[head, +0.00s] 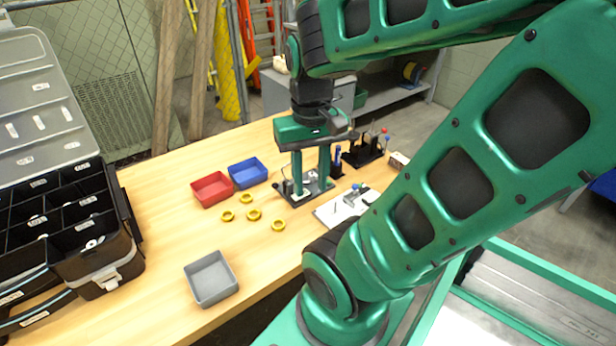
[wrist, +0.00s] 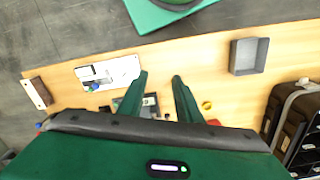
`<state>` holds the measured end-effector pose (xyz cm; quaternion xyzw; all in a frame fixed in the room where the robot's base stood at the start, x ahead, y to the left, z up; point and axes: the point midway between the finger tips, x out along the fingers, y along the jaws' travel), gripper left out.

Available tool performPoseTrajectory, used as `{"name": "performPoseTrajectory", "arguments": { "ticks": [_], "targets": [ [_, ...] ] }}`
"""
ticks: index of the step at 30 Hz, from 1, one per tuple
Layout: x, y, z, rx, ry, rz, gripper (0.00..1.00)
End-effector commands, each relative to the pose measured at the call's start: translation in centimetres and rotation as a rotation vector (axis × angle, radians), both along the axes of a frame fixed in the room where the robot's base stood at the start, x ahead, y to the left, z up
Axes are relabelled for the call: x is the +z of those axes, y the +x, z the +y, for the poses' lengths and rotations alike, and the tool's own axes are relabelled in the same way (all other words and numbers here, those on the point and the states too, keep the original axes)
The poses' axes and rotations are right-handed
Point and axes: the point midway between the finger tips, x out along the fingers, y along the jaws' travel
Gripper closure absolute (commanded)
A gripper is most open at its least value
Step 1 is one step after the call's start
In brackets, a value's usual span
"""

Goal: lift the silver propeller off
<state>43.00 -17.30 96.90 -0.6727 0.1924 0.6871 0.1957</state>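My gripper (head: 311,182) is open and points down over the workbench, with its two green fingers apart and nothing seen between the tips. In the wrist view the fingers (wrist: 160,80) are also apart. A dark-based fixture with a grey plate (head: 303,196) stands on the bench below and around the fingertips. It shows partly between and beside the fingers in the wrist view (wrist: 150,105). Small metal parts show at the fixture's left side, but I cannot make out the silver propeller clearly; the fingers hide part of the fixture.
A white board with small parts (head: 345,207) lies right of the fixture. A red tray (head: 212,189), blue tray (head: 247,172), grey tray (head: 211,280) and several yellow rings (head: 278,224) are left of it. A tool rack (head: 366,150) stands behind. A black case (head: 85,235) is far left.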

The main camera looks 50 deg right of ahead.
Motion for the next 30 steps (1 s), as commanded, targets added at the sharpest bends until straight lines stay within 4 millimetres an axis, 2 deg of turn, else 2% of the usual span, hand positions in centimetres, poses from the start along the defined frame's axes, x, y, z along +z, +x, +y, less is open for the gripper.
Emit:
{"name": "performPoseTrajectory", "arguments": {
  "ticks": [2, 4, 7, 11, 14, 21, 25, 30],
  "targets": [
    [0.0, 0.0, 0.0, 0.000, 0.000, 0.000, 0.69],
    [0.0, 0.0, 0.0, 0.000, 0.000, 0.000, 0.62],
    [0.5, -1.0, -0.2, -0.025, 0.002, -0.014, 0.62],
    [0.5, 0.4, -1.3, -0.147, 0.014, -0.012, 0.62],
    [0.4, 2.1, -2.7, -0.316, 0.035, -0.011, 0.62],
    [-1.0, 6.3, -8.0, -0.810, 0.124, -0.007, 0.62],
    [-2.2, 7.8, -11.5, -1.080, 0.192, 0.003, 0.62],
    [-4.0, 8.7, -16.0, -1.402, 0.294, 0.025, 0.62]
  ]
}}
